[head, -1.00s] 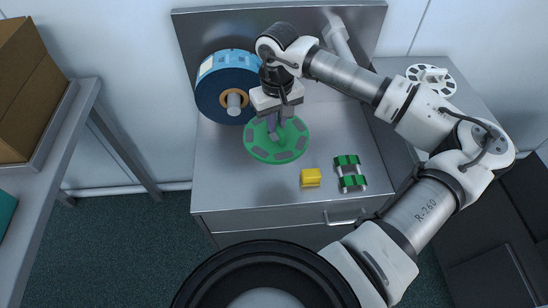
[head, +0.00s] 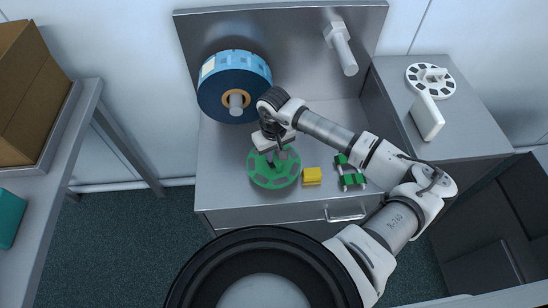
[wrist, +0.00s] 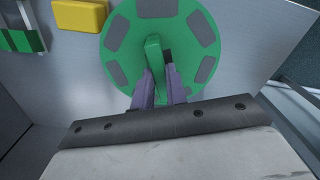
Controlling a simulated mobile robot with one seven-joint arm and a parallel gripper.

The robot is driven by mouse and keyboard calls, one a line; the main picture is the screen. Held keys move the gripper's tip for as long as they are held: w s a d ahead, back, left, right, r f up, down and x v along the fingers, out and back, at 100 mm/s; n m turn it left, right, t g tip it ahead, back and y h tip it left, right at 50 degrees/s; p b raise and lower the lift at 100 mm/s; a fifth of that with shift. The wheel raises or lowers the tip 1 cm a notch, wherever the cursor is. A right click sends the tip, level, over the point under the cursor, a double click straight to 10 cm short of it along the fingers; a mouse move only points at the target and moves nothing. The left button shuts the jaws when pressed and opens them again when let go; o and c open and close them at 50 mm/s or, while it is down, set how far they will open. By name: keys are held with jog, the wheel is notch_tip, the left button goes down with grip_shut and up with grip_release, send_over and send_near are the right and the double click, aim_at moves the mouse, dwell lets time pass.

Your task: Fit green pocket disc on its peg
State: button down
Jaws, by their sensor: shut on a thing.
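The green pocket disc (head: 258,180) is a flat round plate with grey pockets around its rim and a raised green handle at its centre. My gripper (head: 275,162) is shut on this handle. In the wrist view, the purple fingers of my gripper (wrist: 160,86) sit on either side of the handle, and the disc (wrist: 119,52) faces the camera. The disc is over the front left of the steel worktop (head: 222,165); I cannot tell whether it touches it. A bare light peg (head: 342,50) sticks out from the upper right of the back panel.
A blue roll (head: 215,90) hangs on the left peg (head: 236,103). A yellow block (head: 312,176) and green-and-white parts (head: 350,173) lie right of the disc. A white pocket disc (head: 418,75) and a white block (head: 428,117) stand on the right cabinet (head: 460,130).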

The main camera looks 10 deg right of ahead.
notch_tip(320, 180, down, 4)
jog(key=shift+r+p, duration=0.15)
jog(key=shift+p, duration=0.25)
jog(key=shift+f+b, duration=0.35)
jog(key=c, duration=1.4)
grip_release()
jog(key=shift+r, duration=0.1)
jog(key=shift+r+p, duration=0.25)
jog(key=shift+p, duration=0.2)
jog(key=shift+r+b, duration=0.3)
jog(key=shift+r, duration=0.05)
notch_tip(320, 180, up, 11)
jog(key=shift+r+b, duration=0.1)
jog(key=shift+b, duration=0.9)
